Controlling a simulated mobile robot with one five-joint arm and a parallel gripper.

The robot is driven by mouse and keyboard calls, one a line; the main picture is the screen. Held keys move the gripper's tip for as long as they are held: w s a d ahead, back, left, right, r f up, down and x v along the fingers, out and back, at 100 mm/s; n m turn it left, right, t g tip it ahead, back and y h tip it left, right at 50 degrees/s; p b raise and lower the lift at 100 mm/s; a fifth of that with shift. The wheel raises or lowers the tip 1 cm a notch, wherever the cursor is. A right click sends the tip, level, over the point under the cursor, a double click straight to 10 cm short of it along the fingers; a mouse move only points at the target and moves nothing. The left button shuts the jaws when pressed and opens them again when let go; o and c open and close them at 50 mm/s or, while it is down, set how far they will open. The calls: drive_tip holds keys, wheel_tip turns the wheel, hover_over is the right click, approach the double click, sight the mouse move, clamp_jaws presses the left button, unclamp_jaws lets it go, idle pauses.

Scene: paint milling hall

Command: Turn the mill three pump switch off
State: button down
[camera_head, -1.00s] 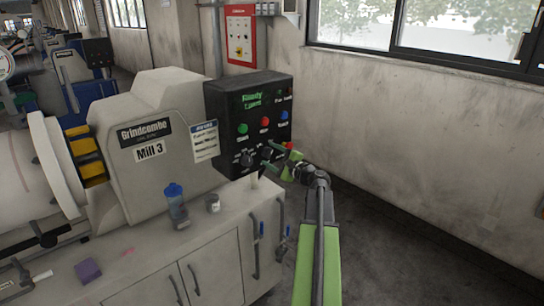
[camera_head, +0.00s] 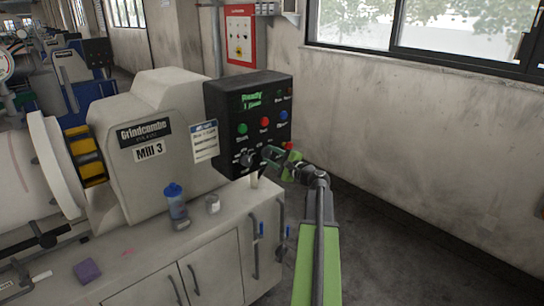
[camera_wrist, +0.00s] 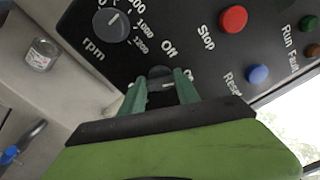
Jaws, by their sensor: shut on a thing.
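The Mill 3 machine (camera_head: 150,130) carries a dark control panel (camera_head: 216,105) with a lit green display. My gripper (camera_head: 268,155) is at the lower right of the panel. In the wrist view its two green fingers (camera_wrist: 160,90) are closed around a dark pump switch knob (camera_wrist: 160,72). The fingers hide much of the knob, so its pointer cannot be read. One label above the knob looks like "On" or "Off"; another at its right is partly hidden by a finger.
The rpm dial (camera_wrist: 111,26), the red Stop button (camera_wrist: 233,18) and the blue Reset button (camera_wrist: 258,74) sit near my fingers. A blue-capped bottle (camera_head: 175,203), a small jar (camera_head: 213,204) and a purple block (camera_head: 87,271) stand on the cabinet below.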

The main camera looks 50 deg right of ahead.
drive_tip(key=n, duration=0.5)
drive_tip(key=shift+f+n, duration=0.15)
drive_tip(key=shift+n, duration=0.25)
drive_tip(key=n, duration=0.5)
drive_tip(key=shift+f, duration=0.1)
drive_tip(key=shift+n, duration=0.3)
drive_tip(key=c, duration=0.9)
unclamp_jaws()
drive_tip(key=s, duration=1.1)
drive_tip(key=s+a, duration=0.1)
drive_tip(key=s, duration=0.5)
drive_tip(key=shift+s+a, duration=0.1)
drive_tip(key=shift+s, duration=0.1)
